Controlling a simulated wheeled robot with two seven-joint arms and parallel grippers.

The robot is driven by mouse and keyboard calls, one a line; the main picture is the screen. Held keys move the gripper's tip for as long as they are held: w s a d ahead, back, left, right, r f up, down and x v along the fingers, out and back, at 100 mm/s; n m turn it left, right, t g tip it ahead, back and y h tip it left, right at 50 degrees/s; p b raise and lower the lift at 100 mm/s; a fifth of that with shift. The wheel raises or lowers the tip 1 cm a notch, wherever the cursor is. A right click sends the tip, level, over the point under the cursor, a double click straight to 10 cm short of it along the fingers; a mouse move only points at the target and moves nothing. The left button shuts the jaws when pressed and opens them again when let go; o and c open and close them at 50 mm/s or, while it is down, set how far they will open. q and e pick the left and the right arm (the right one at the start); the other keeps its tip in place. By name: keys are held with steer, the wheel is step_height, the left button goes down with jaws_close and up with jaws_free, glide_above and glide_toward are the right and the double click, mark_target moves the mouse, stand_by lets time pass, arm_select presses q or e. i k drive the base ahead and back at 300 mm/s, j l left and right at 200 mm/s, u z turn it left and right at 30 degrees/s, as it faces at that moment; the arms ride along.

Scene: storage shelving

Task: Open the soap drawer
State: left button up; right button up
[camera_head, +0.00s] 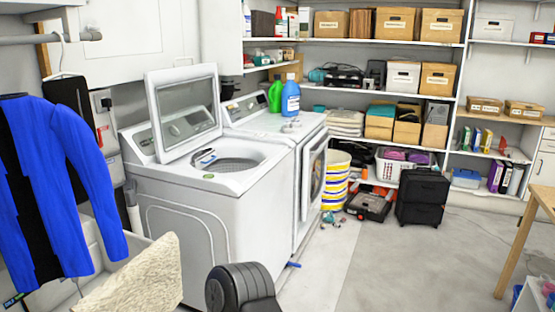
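A white top-loading washer (185,232) stands left of centre with its lid (185,103) raised. Its round tub opening (232,162) shows inside the top. A small pale piece with blue marks (205,158) sits at the left rim of the opening; I cannot tell whether it is the soap drawer or whether it is open.
A second white machine (309,180) stands directly behind, with a green bottle (275,95) and a blue bottle (290,98) on top. A blue jacket (55,150) hangs at left. A wooden table (518,240) stands at right. The floor between is mostly clear.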

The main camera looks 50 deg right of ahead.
mark_target(202, 158)
steer(key=z, duration=1.15)
steer(key=i+l, duration=0.4)
steer(key=l, duration=0.2)
steer(key=i+l+u, duration=0.1)
steer(key=i+l, duration=0.3)
steer(key=l, duration=0.2)
steer(key=i+l+u, duration=0.1)
steer(key=i+l, duration=0.25)
steer(key=l, duration=0.3)
steer(key=i+l, duration=0.35)
steer(key=l, duration=0.3)
steer(key=i+l+u, duration=0.1)
steer(key=i+l, duration=0.3)
steer(key=l, duration=0.25)
steer(key=i+l, duration=0.3)
steer(key=l, duration=0.4)
steer(key=i+l+u, duration=0.15)
steer(key=i+l, duration=0.2)
steer(key=l, duration=0.35)
steer(key=i+l, duration=0.3)
steer(key=l, duration=0.4)
